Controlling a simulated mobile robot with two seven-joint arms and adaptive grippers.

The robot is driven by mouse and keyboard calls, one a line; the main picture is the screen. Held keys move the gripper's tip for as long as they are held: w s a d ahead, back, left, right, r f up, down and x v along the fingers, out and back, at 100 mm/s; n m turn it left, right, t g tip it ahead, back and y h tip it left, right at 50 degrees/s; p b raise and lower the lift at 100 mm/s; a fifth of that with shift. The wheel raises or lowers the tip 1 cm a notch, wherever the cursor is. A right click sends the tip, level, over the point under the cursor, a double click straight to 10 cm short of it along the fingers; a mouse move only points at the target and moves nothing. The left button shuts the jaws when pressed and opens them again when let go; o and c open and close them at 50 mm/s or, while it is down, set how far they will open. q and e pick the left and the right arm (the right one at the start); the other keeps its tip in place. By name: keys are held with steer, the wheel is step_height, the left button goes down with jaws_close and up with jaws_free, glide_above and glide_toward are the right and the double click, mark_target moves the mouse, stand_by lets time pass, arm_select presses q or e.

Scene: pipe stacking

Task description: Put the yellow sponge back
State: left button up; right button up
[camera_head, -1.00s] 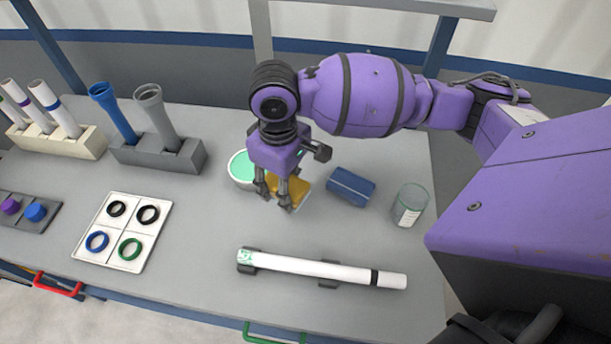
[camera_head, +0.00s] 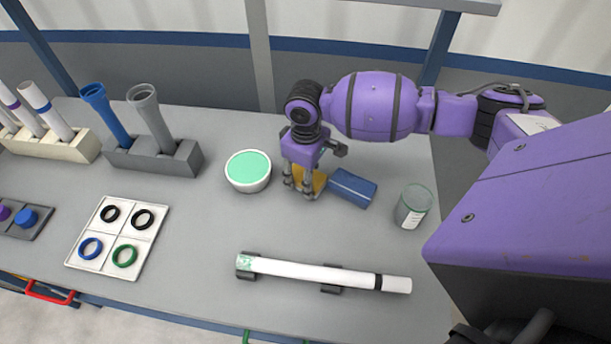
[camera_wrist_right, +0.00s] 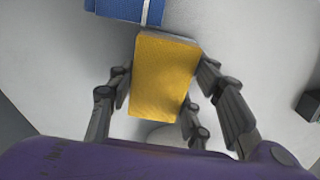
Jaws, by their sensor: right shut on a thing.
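The yellow sponge (camera_head: 320,178) is at the back middle of the grey table, between a white bowl with a green inside and a blue block. My right gripper (camera_head: 299,188) is over it, pointing down, and is shut on the sponge. In the right wrist view the sponge (camera_wrist_right: 165,75) lies between the fingers of the right gripper (camera_wrist_right: 160,115). The blue block (camera_wrist_right: 130,8) is close beyond the sponge's far end there. I cannot tell whether the sponge touches the table or the block. My left gripper is not in view.
The white bowl (camera_head: 248,172) stands left of the sponge, the blue block (camera_head: 352,188) right of it. A glass jar (camera_head: 413,206) stands farther right. A white pipe (camera_head: 320,273) lies on dark holders in front. Ring tray (camera_head: 105,262) and pipe racks are left.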

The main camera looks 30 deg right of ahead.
steer(key=shift+f, duration=0.2)
steer(key=shift+f, duration=0.1)
steer(key=o, duration=1.1)
step_height(320, 180, up, 12)
steer(key=p, duration=0.1)
steer(key=shift+r, duration=0.2)
steer(key=shift+s+a+f, duration=0.1)
